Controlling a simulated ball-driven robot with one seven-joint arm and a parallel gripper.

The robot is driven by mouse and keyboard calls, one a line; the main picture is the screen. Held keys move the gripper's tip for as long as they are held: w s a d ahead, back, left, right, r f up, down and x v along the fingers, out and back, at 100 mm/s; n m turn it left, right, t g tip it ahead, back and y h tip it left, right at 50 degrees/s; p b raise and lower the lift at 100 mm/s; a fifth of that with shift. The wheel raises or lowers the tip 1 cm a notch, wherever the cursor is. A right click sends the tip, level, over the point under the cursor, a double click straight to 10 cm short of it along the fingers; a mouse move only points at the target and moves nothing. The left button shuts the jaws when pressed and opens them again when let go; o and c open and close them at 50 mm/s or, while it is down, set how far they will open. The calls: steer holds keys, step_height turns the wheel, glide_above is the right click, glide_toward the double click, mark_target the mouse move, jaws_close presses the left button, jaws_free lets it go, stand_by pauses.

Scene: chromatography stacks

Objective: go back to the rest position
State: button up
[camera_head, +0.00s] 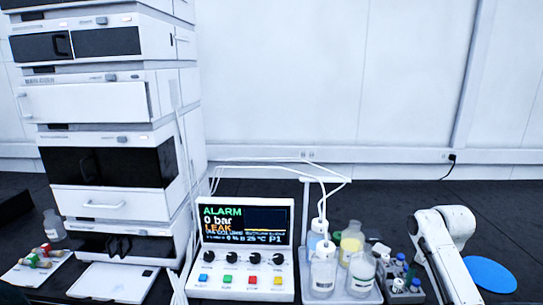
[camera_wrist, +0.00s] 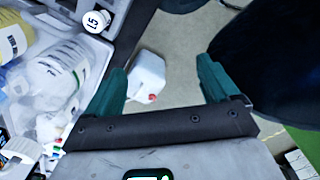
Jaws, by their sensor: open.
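My gripper (camera_wrist: 160,78) shows in the wrist view with its two teal fingers wide apart and nothing held between them. A white container (camera_wrist: 148,74) with a red spot shows in the gap, seemingly on the pale floor below and apart from the fingers. In the head view my white arm reaches up at the right, beside the vial rack; my gripper is not visible there.
The chromatography stack (camera_head: 103,140) stands at left. A control box (camera_head: 242,250) reads ALARM, 0 bar, LEAK. Bottles (camera_head: 323,272) with tubing stand in a tray at centre right, beside a vial rack (camera_head: 402,283). A blue disc (camera_head: 490,274) lies right of my arm.

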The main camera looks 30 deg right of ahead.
steer(key=w+a+f+m+t+y, duration=0.1)
steer(key=a+f+m, duration=0.35)
steer(key=a, duration=0.75)
steer(key=w+a+f+m, duration=0.1)
steer(key=a+f+m, duration=0.4)
steer(key=a, duration=0.8)
steer(key=s+a+f+m, duration=0.3)
steer(key=s+a+m, duration=0.1)
steer(key=s+a, duration=0.4)
steer(key=s+a+m+h, duration=0.1)
steer(key=s+m, duration=0.6)
steer(key=s, duration=0.4)
steer(key=shift+s+r, duration=0.3)
steer(key=shift+r, duration=0.05)
steer(key=shift+o, duration=0.5)
steer(key=shift+a, duration=0.1)
